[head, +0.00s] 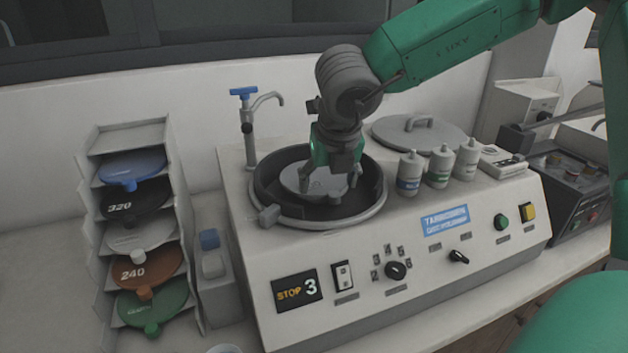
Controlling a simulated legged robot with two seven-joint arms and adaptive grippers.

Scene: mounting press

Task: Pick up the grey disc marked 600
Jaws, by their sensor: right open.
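My right gripper (331,183) reaches down from above into the round dark bowl (262,180) of the bench machine. Its fingers are apart, pointing down, with nothing seen between them. A light grey disc (297,178) lies in the bowl under the gripper, partly hidden by it; I cannot tell whether the fingers touch it, and no number is readable on it. Another grey disc (140,238) sits in the middle slot of the rack at left, its marking too faint to read. My left gripper is not in view.
The slotted rack (128,137) also holds blue, black "320", brown "240" and green discs. A tap (248,125) stands behind the bowl. A grey lid (420,135) and several white bottles (438,167) are right of it. The display (297,291) reads "STOP 3".

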